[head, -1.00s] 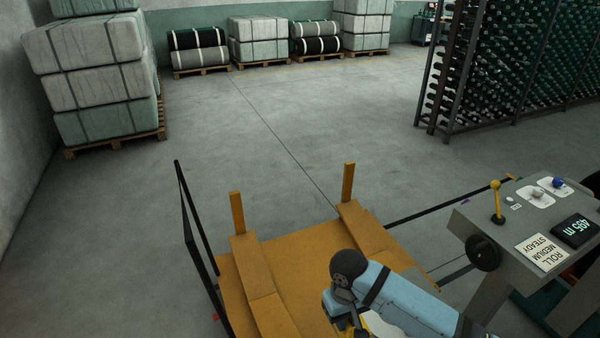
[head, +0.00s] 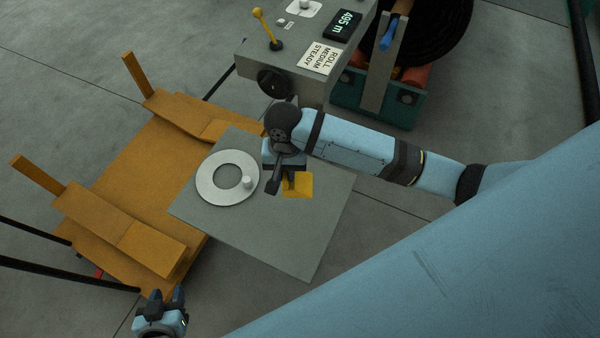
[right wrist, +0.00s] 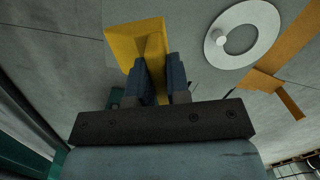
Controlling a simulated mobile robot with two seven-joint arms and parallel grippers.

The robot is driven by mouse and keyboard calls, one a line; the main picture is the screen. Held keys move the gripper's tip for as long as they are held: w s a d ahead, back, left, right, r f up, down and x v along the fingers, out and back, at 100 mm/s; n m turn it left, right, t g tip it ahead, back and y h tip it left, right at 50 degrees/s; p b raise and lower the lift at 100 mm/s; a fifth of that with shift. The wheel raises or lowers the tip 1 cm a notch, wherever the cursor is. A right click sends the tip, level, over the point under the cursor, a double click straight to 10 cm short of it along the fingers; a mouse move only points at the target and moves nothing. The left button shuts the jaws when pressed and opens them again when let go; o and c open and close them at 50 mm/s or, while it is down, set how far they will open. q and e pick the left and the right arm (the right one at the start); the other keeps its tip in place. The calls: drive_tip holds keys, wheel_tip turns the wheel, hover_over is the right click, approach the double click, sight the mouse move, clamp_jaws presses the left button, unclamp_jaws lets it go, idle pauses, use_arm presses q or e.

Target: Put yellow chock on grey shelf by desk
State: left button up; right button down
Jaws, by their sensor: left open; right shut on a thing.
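The yellow chock (head: 300,185) is held in my right gripper (head: 284,181), over the grey shelf (head: 295,243). I cannot tell whether it touches the shelf. In the right wrist view the chock (right wrist: 125,42) sits at the tips of the two shut fingers (right wrist: 162,65). The shelf is a flat grey plate beside the grey control desk (head: 300,50). My left gripper (head: 172,299) is open and empty at the bottom, left of the shelf and near the orange cart.
A white ring with a small knob (head: 211,182) lies on the shelf's left part. The shelf's front part is bare. An orange cart (head: 140,170) with upright posts stands at left. A dark roll (head: 435,40) stands behind the desk at upper right.

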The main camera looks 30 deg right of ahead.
drive_tip(key=a+m, duration=0.5)
drive_tip(key=f, duration=1.9)
drive_tip(key=shift+s+d+f, duration=0.1)
drive_tip(key=shift+s+f, duration=0.2)
drive_tip(key=shift+f, duration=0.1)
drive_tip(key=shift+f, duration=0.1)
drive_tip(key=c, duration=1.1)
unclamp_jaws()
